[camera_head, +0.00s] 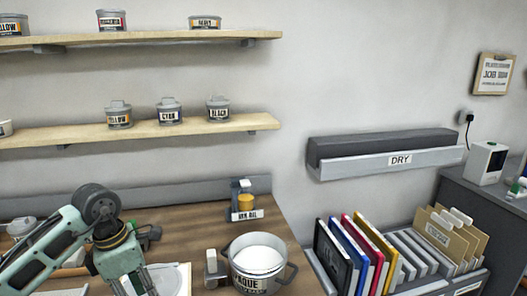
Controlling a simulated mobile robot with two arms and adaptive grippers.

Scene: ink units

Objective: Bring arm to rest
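My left arm (48,248) comes in from the lower left, with a pale green link and a dark round joint. My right arm and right gripper are not in view.
A grey pot (258,264) with white contents stands right of the arm on the bench (205,242). A small bottle stand (243,200) is behind it. Shelves (150,132) with ink cans are above. A rack of coloured folders (400,262) stands at right, below a DRY ledge (390,160).

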